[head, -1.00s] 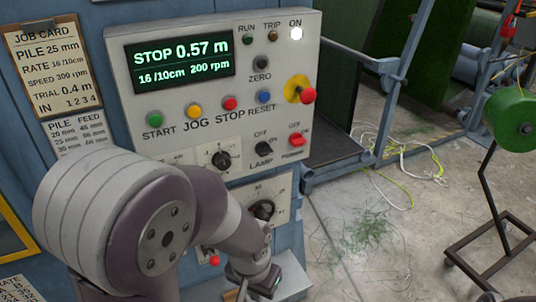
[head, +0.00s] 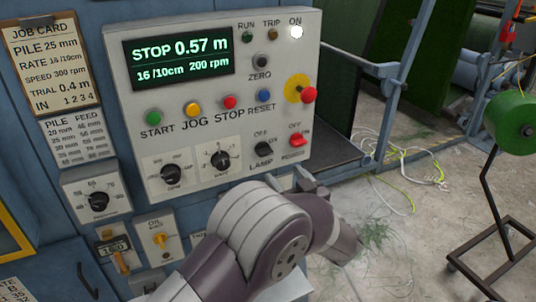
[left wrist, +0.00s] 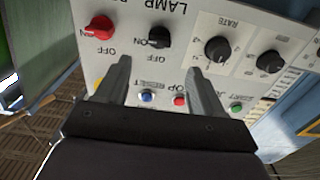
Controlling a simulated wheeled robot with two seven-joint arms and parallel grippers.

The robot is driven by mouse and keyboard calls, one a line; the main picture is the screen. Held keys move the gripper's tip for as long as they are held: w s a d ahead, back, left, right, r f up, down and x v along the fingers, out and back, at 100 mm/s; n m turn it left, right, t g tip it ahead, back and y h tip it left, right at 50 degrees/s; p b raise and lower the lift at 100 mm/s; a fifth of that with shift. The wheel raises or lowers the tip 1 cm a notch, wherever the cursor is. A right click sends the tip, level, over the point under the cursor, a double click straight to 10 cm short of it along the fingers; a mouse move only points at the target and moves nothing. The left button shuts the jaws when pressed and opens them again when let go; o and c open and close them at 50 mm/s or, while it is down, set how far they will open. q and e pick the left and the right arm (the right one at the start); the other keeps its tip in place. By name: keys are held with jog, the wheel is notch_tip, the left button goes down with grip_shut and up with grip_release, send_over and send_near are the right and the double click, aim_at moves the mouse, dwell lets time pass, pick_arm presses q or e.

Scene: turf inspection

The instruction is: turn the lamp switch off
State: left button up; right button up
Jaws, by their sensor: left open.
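The lamp switch (head: 263,148) is a small black knob low on the right of the grey control panel (head: 190,120), with OFF above it, ON to its right and LAMP below. Its handle appears to point towards ON. In the left wrist view, which shows the panel upside down, the lamp switch (left wrist: 158,37) lies just beyond the fingertips, roughly between them. My left gripper (left wrist: 160,68) is open and empty, facing the panel. In the head view the left gripper (head: 305,180) is near the panel's lower right corner, mostly hidden by my arm.
A red switch (head: 297,140) sits right of the lamp switch. Above are the blue reset button (head: 264,95) and red stop knob (head: 308,95). A rate dial (head: 220,160) is at the left. A green reel (head: 512,125) stands on the right; cables lie on the floor.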

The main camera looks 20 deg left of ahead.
aim_at(267, 155)
pick_arm(q)
jog(key=p+x, duration=0.2)
jog(key=x, duration=0.7)
jog(key=shift+w+a+p, duration=0.2)
jog(key=shift+w+p, duration=0.05)
jog(key=shift+p, duration=0.05)
jog(key=shift+w+a, duration=0.25)
jog(key=shift+w, duration=0.05)
jog(key=c, duration=1.1)
jog(key=shift+o, duration=0.2)
